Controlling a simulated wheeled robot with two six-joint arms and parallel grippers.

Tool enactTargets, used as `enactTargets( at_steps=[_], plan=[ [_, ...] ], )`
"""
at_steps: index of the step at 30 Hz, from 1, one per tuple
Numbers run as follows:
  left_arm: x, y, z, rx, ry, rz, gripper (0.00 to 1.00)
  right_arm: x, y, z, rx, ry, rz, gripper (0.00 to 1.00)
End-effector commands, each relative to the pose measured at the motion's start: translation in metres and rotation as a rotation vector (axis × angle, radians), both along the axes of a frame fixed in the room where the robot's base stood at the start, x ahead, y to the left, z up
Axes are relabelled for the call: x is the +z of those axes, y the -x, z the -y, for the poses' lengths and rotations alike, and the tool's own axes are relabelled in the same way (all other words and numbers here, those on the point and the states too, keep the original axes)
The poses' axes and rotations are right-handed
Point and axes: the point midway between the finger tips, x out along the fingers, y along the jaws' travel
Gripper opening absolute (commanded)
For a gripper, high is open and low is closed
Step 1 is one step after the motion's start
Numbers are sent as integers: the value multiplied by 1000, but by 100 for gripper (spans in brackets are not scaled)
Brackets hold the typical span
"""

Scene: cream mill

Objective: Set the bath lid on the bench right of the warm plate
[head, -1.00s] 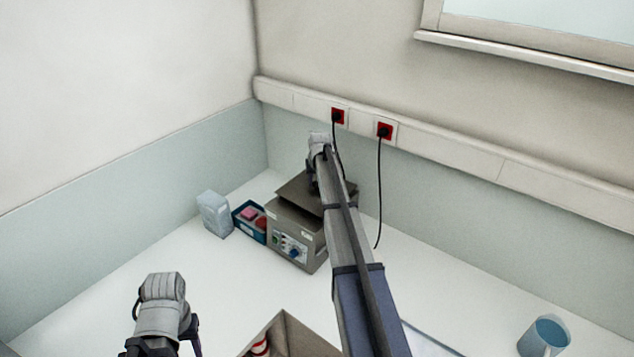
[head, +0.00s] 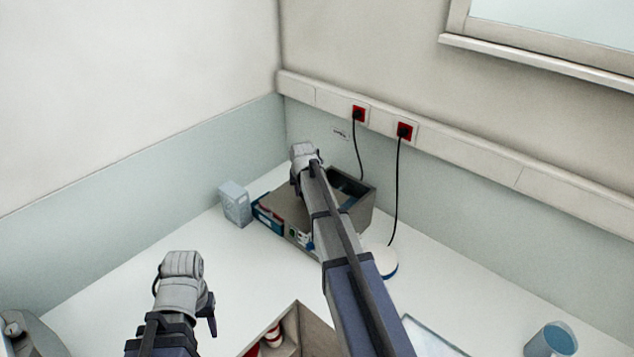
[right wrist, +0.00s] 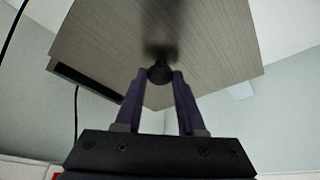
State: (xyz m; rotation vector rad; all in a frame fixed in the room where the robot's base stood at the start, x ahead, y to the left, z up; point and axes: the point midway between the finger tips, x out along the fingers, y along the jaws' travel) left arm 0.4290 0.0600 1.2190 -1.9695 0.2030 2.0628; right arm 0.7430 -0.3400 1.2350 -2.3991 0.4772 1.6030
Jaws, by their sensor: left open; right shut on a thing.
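The bath lid is a brushed grey square plate with a round dark knob. In the head view the lid (head: 281,206) is up in front of the bath, hiding much of its front. My right gripper (head: 302,182) is above it. In the right wrist view (right wrist: 160,75) its fingers are shut on the lid's knob, with the plate (right wrist: 215,45) beyond. The grey bath (head: 366,205) stands open, its dark inside partly showing. A round white plate with a blue edge, probably the warm plate (head: 387,264), is partly behind my right arm. My left gripper (head: 203,318) is open and empty, at the lower left.
A pale blue container (head: 235,203) and a blue tray (head: 264,219) stand left of the bath. A box with red-and-white things (head: 300,330) is at the front. A blue cup (head: 556,338) is at the right. Two black cords hang from red sockets.

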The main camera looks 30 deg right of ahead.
Motion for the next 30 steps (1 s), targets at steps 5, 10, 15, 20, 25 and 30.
enactTargets(
  at_steps=[5, 10, 15, 20, 25, 30],
  plan=[
    [0, 0, 0, 0, 0, 0, 50, 0, 9, -21, 1, 0, 0, 0],
    [0, 0, 0, 0, 0, 0, 50, 0, 11, -28, 0, 0, 0, 0],
    [2, 0, 0, 0, 0, 0, 50, 1, 11, -29, 0, 0, 0, 0],
    [9, 0, 0, 0, 0, 0, 50, 9, 11, -28, 0, 0, 0, 0],
    [20, 0, 0, 0, 0, 0, 50, 20, 11, -28, 0, 0, 0, 0],
    [21, 0, 0, 0, 0, 0, 50, 21, 11, -28, 0, 0, 0, 0]
  ],
)
